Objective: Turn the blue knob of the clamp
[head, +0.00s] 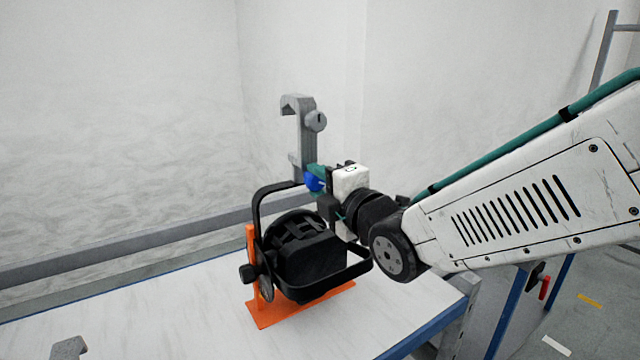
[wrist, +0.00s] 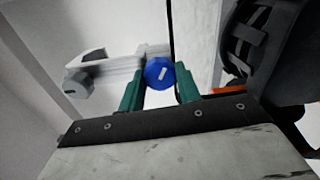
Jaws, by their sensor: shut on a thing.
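The grey hook clamp (head: 305,140) stands upright above the black par can (head: 310,262), at the top of its yoke. The blue knob (head: 313,182) sits low on the clamp, on the side facing my gripper. My gripper (head: 316,176) reaches in from the right and is shut on the knob. In the wrist view the round blue knob (wrist: 158,73), with a white mark on its face, lies between the two green fingertips (wrist: 160,88). The clamp (wrist: 105,68) also shows there, running to the left. In the head view the fingers partly hide the knob.
The par can is on an orange stand (head: 270,315) on a white table (head: 150,310) with a blue edge. A grey rail (head: 130,243) runs behind the table. A grey metal piece (head: 70,347) shows at the lower left. The table's left part is mostly clear.

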